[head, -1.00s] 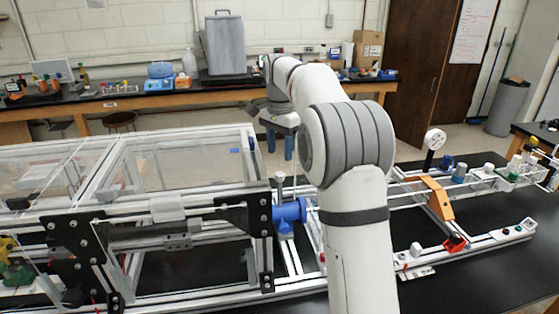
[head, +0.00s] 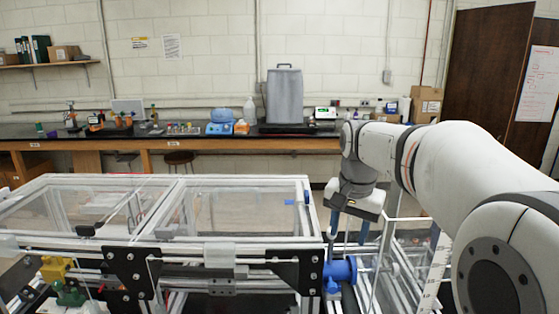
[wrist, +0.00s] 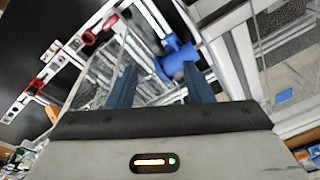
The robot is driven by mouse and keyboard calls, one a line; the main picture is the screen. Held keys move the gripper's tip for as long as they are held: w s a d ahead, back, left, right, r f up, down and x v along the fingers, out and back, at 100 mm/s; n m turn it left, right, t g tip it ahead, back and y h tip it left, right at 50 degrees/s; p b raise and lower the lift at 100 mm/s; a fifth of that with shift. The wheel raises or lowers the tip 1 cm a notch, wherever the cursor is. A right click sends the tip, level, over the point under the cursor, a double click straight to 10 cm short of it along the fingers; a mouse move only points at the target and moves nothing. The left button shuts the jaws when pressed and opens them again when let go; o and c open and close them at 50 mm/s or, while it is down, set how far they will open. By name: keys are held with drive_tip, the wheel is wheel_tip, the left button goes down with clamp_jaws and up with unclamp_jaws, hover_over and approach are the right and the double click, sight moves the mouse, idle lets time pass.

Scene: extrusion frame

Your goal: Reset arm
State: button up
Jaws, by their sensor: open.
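My gripper (head: 350,232) points down at the right of the head view, above the extrusion frame, with my white arm reaching in from the right edge. Its two blue fingers stand apart with nothing between them. In the wrist view, my gripper (wrist: 158,85) shows both blue fingers spread, with the frame's rails and a blue cylindrical fitting (wrist: 178,58) beyond them. The same blue fitting (head: 340,270) sits on the frame's right end in the head view, close below my gripper in the picture. I cannot tell the exact gap.
The aluminium extrusion frame (head: 180,241) with clear panels fills the lower left and centre. A black-topped bench (head: 60,141) along the back wall carries a grey container (head: 284,96) and small lab items. A brown door (head: 487,70) is at the right. Open floor lies between frame and bench.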

drive_tip(key=s+f+n+t, duration=0.1)
drive_tip(key=s+f+n, duration=0.2)
drive_tip(key=s, duration=0.7)
drive_tip(key=s+f+n, duration=0.3)
drive_tip(key=s+f, duration=0.3)
drive_tip(key=s, duration=0.4)
drive_tip(key=shift+s+f+t, duration=0.3)
drive_tip(key=shift+t, duration=0.1)
